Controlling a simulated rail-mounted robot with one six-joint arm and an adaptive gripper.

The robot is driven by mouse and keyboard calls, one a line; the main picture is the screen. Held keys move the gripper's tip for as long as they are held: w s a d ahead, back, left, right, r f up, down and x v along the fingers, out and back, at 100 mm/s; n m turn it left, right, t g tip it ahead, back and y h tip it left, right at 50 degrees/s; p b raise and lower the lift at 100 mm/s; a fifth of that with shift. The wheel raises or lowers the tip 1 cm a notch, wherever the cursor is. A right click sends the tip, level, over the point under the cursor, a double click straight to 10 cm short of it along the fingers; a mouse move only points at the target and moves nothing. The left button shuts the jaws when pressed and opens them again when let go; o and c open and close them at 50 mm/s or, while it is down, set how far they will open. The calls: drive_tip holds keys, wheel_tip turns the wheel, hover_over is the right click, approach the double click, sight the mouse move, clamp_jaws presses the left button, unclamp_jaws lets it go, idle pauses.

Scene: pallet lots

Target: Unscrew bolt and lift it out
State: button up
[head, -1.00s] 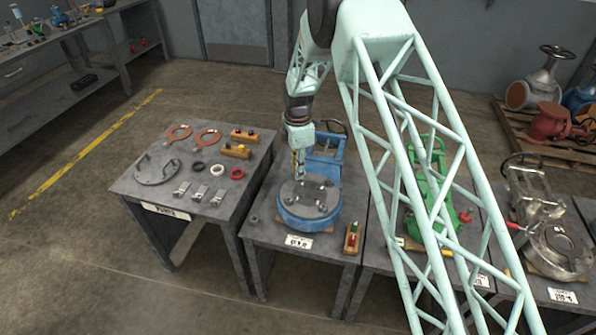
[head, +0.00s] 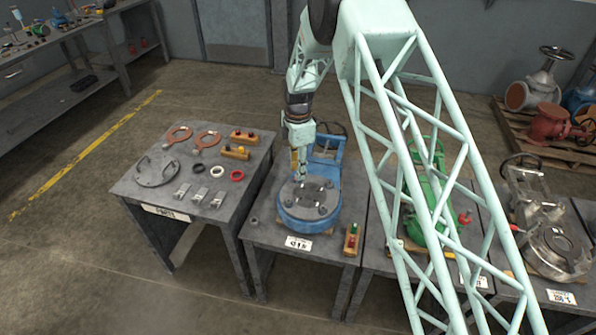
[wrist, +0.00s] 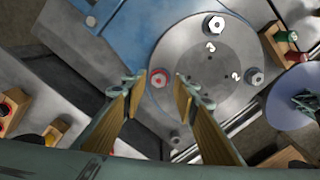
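A blue valve body (head: 302,221) with a round grey cover plate (head: 318,191) sits on the second table. In the wrist view the plate (wrist: 205,95) carries several bolts near its rim. One bolt with a red mark (wrist: 158,78) shows between my fingertips, with a gap on each side. The numbers 3 and 2 are marked beside the top and right ones. My gripper (wrist: 160,84) is open. In the head view my gripper (head: 298,174) points down at the plate's far left side.
A parts table (head: 150,188) to the left holds rings, clamps and small wooden blocks. A small wooden block with red and green pieces (head: 352,240) stands right of the blue valve. A green valve (head: 425,190) and a metal valve (head: 550,250) stand on tables farther right.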

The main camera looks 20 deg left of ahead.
drive_tip(key=shift+r+p, duration=0.95)
drive_tip(key=shift+r, duration=1.65)
drive_tip(key=shift+r, duration=0.1)
